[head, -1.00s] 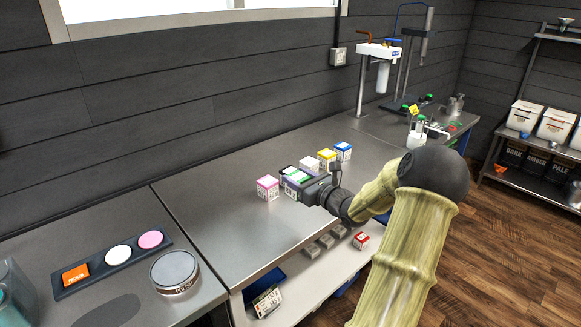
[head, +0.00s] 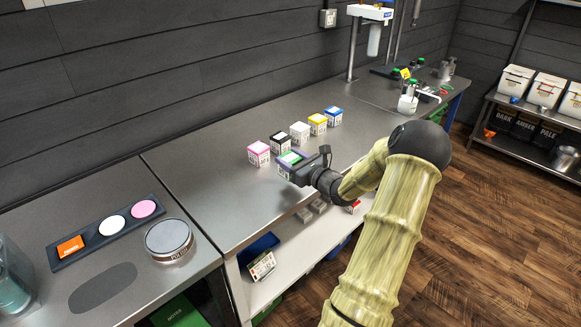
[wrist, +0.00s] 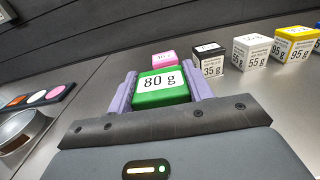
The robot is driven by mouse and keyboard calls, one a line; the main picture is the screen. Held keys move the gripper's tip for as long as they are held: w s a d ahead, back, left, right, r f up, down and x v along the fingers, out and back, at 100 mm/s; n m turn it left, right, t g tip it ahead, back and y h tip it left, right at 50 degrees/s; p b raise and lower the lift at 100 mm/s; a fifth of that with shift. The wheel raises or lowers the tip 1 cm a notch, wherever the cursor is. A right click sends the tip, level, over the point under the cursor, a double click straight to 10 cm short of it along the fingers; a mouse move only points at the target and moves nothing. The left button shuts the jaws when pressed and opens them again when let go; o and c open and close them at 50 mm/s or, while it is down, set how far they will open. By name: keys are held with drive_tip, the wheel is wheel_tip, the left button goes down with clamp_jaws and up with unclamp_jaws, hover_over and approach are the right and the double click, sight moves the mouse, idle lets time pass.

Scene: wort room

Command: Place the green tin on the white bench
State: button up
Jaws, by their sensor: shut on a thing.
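The green tin (wrist: 162,87) has a white top marked 80 g and sits between the two purple fingers of my gripper (wrist: 164,84) in the wrist view. My gripper is shut on it. In the head view the green tin (head: 290,158) shows in my gripper (head: 287,163), in front of a row of other tins, over the steel bench near its front edge. I cannot tell how far above the steel it is.
A pink tin (head: 258,153), a black tin (head: 280,143), a white tin (head: 299,131), a yellow tin (head: 317,124) and a blue tin (head: 333,116) stand behind my gripper. At left are a tray (head: 72,250) with round discs and a grey round tin (head: 169,239). Bare steel lies between.

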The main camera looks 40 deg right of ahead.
drive_tip(key=shift+f, duration=1.8)
drive_tip(key=shift+f, duration=0.1)
drive_tip(key=shift+f, duration=0.1)
drive_tip(key=o, duration=1)
drive_tip(key=shift+o, duration=0.2)
